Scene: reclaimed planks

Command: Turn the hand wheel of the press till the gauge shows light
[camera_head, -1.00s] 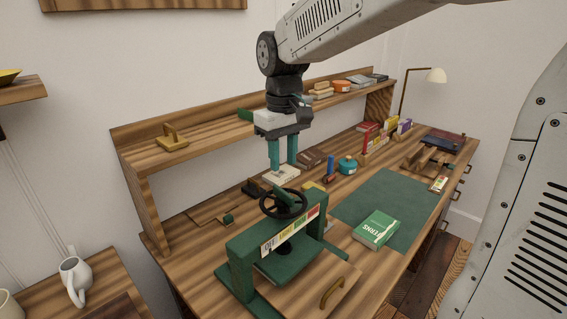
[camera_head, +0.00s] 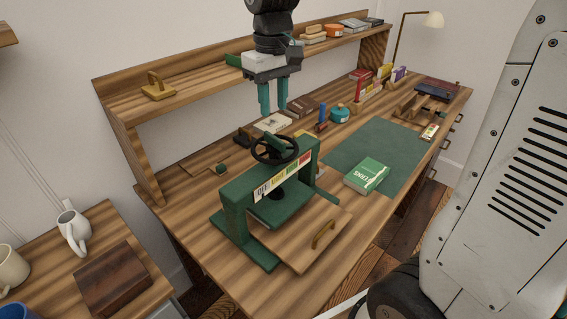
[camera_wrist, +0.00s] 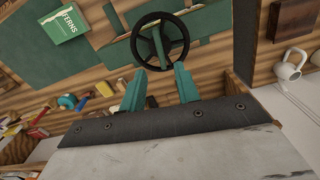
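The green press (camera_head: 238,222) stands on the desk. Its black hand wheel (camera_head: 275,150) lies flat on top and also shows in the wrist view (camera_wrist: 159,41). A gauge strip (camera_head: 284,176) with white, yellow, green and red parts runs along the front of the crossbar; I cannot make out a pointer on it. My gripper (camera_head: 273,108) hangs above and behind the wheel, its two teal fingers apart and empty. In the wrist view the fingertips (camera_wrist: 155,72) lie near the wheel's rim, with no clear contact.
A wooden board with a brass handle (camera_head: 324,234) lies at the press's front. A green book (camera_head: 366,176) lies on a green mat (camera_head: 400,142) to the right. A shelf (camera_head: 200,88) runs behind, and small items stand along the desk's back.

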